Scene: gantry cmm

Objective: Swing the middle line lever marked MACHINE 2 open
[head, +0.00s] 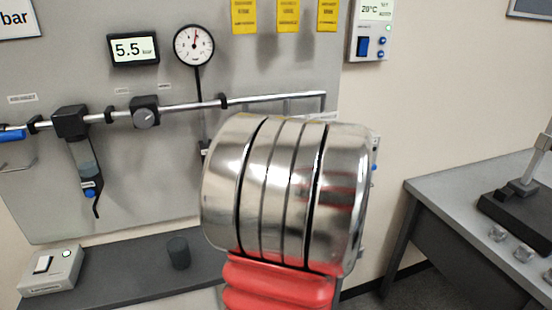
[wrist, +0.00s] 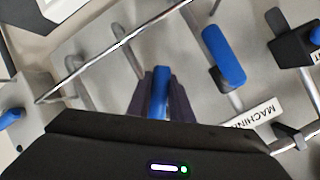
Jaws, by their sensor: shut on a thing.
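In the wrist view my gripper (wrist: 160,92) has its two dark fingers on either side of a blue lever handle (wrist: 161,78) and is shut on it. The handle's lower part is hidden between the fingers and by the gripper body. A second blue lever (wrist: 223,56) stands to the right, apart from the fingers. A white label (wrist: 254,117) reading "MACHIN..." lies below that second lever; its number is cut off by my gripper body. In the head view my arm hides the gripper and the levers.
A metal pipe (head: 185,107) runs across the grey panel (head: 255,70), with a regulator (head: 145,113), a filter unit (head: 71,122) and a round gauge (head: 194,45). A display (head: 133,50) reads 5.5 bar. A dark shelf (head: 125,268) juts out below; a grey table (head: 450,185) stands right.

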